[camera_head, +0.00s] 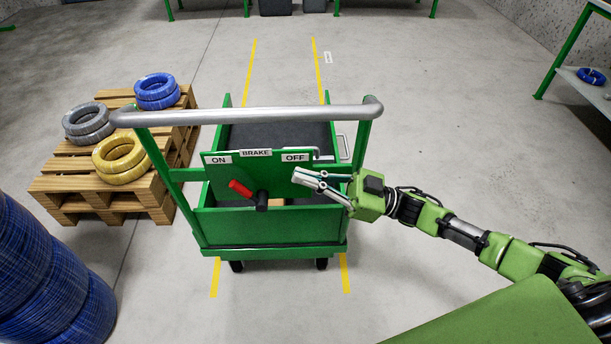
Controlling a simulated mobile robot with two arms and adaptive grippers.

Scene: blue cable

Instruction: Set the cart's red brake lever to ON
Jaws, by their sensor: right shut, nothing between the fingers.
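The green cart (270,226) stands in front of me with a grey push handle (250,114) across its top. Its brake panel carries an ON label (219,160) at the left and an OFF label (295,157) at the right. The red brake lever (241,189) pivots on a black hub (262,201) and points up and left, toward the ON side. My right gripper (303,177) is shut and empty, just below the OFF label and to the right of the lever, apart from the lever. My left gripper is not in view.
A wooden pallet (75,183) with blue, grey and yellow cable coils stands left of the cart. Large blue cable coils (45,270) are at the lower left. A green-framed shelf (583,85) is at the upper right. The floor right of the cart is clear.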

